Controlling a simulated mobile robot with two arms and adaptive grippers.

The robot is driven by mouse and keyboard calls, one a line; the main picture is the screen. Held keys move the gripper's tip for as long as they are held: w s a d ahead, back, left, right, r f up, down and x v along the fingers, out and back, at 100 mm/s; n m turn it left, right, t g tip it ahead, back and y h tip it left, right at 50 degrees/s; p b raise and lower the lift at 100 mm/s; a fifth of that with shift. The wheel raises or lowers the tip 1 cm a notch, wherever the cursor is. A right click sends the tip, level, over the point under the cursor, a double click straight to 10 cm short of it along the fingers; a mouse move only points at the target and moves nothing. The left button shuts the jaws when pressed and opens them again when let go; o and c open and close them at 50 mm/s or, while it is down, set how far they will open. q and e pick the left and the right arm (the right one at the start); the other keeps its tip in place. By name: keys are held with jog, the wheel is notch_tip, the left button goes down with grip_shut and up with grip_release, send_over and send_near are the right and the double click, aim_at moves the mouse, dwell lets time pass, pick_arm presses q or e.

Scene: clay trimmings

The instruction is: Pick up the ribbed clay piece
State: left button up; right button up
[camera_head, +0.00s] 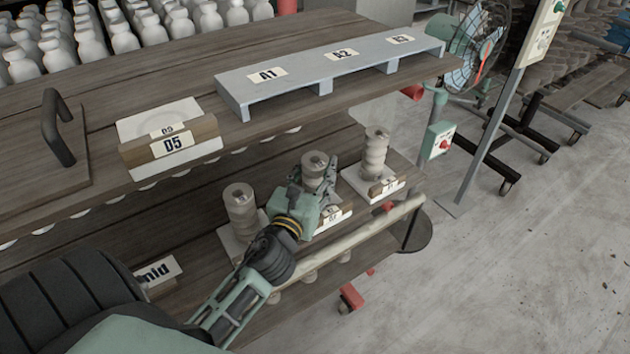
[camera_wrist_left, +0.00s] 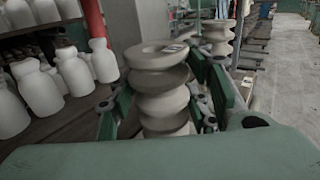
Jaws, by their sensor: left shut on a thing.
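A ribbed clay piece (camera_head: 315,165) stands upright in the middle of a row of three on the lower shelf, above a white tile (camera_head: 333,217). My left gripper (camera_head: 317,180) is shut on this piece, with its fingers around the sides. In the left wrist view the ribbed piece (camera_wrist_left: 160,85) is between the fingers, its top rim showing. Its base is hidden, so I cannot tell whether it touches the tile. A second ribbed piece (camera_head: 241,208) stands to the left and a third (camera_head: 375,153) to the right, both on tiles. My right gripper is not in view.
The upper shelf holds a grey rack (camera_head: 290,97) marked A1, A2, A3, a block labelled 05 (camera_head: 172,145) and several white bottles (camera_head: 122,35). A pale rail (camera_head: 375,230) runs along the lower shelf's front edge.

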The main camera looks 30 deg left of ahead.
pick_arm(q)
grip_shut()
jog(key=shift+r, duration=0.1)
